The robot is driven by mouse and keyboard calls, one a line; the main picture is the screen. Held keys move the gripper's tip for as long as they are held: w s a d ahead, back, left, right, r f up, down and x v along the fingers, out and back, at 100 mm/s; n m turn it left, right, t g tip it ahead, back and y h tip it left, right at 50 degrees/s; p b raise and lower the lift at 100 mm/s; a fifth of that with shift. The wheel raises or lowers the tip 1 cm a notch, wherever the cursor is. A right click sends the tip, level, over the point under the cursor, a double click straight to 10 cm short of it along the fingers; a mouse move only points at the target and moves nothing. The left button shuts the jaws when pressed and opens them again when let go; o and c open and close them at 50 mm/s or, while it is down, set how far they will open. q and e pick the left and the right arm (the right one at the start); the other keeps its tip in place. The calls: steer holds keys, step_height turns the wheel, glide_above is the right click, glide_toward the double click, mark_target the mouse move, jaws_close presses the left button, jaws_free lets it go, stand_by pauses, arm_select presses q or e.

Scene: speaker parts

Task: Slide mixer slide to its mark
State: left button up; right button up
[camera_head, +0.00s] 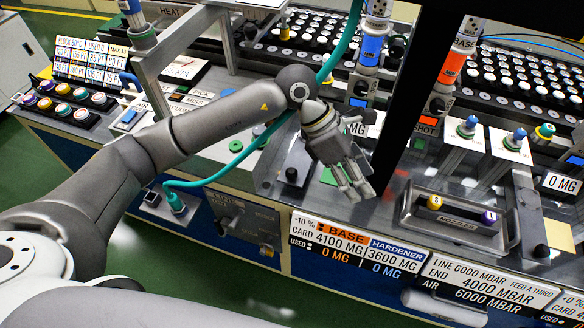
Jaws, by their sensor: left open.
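My left gripper (356,190) hangs open over the middle of the bench, its fingers pointing down toward the front edge. I see nothing between the fingers. No part carries a readable mixer slide label. A short black knob (291,174) stands on a grey plate to the left of the gripper, apart from it; I cannot tell whether it is the mixer slide. No mark for the slide can be made out. My wrist and fingers hide part of the bench top behind them. My right gripper does not show.
A teal hose (240,160) loops behind and under my left arm to a front fitting. A dark post (405,90) rises just right of the gripper. A nozzle tray (455,217) with yellow and purple pieces sits further right. Racks of small jars (520,80) fill the back.

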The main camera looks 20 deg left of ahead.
mark_target(292, 171)
arm_select(q)
steer(key=w+a+t+y, duration=0.1)
steer(key=w+a+y, duration=0.25)
steer(key=a, duration=0.45)
steer(key=w+a+y, duration=0.2)
steer(key=a+y, duration=0.2)
steer(key=a, duration=0.4)
steer(key=f+p, duration=0.1)
steer(key=f, duration=0.2)
steer(key=f+p, duration=0.1)
steer(key=f, duration=0.2)
steer(key=f+p, duration=0.1)
steer(key=f, duration=0.2)
steer(key=shift+d+f, duration=0.25)
steer(key=shift+f, duration=0.05)
steer(key=shift+w+f+p, duration=0.1)
steer(key=shift+f+p, duration=0.2)
steer(key=shift+f, duration=0.5)
steer(key=shift+c, duration=0.5)
jaws_close()
